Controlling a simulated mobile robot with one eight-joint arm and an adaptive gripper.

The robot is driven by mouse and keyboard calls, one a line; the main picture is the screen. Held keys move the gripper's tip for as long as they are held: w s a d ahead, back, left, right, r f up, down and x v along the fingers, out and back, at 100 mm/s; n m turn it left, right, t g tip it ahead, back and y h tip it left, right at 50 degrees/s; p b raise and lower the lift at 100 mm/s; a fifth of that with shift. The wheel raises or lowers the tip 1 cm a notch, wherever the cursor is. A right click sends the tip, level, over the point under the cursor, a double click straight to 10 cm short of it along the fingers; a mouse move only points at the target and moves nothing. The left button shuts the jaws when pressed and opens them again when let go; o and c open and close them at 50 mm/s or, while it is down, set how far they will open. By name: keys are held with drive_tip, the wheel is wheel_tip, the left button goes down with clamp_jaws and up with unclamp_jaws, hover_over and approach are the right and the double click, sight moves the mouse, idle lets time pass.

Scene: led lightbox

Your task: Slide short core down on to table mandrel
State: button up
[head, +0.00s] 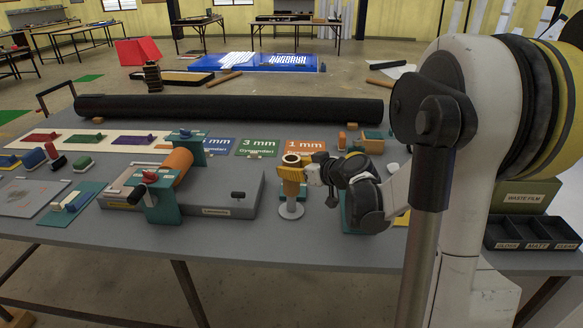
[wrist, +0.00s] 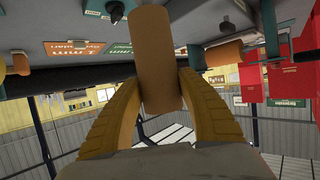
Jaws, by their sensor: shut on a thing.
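The short core (head: 291,158) is a small brown tube held upright, its open top showing in the head view. In the wrist view the core (wrist: 156,45) is a plain brown cylinder between two yellow fingers. My gripper (head: 293,174) is shut on it, reaching in from the right; it also shows in the wrist view (wrist: 163,84). The table mandrel (head: 291,210) has a pale round base on the table directly below the core. Its upper part is hidden by the core and fingers, so I cannot tell how far the core is around it.
A grey laminator-like machine (head: 235,195) with an orange roll (head: 176,167) stands close on the left. A long black roll (head: 230,108) lies along the back. Black waste-film bins (head: 532,233) are at the right.

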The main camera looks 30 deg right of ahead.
sight(297, 188)
drive_tip(key=shift+f+b, duration=3.3)
drive_tip(key=shift+f, duration=0.35)
idle(0.5)
drive_tip(key=o, duration=1.2)
drive_tip(key=shift+p+v, duration=1.25)
drive_tip(key=shift+v, duration=2.75)
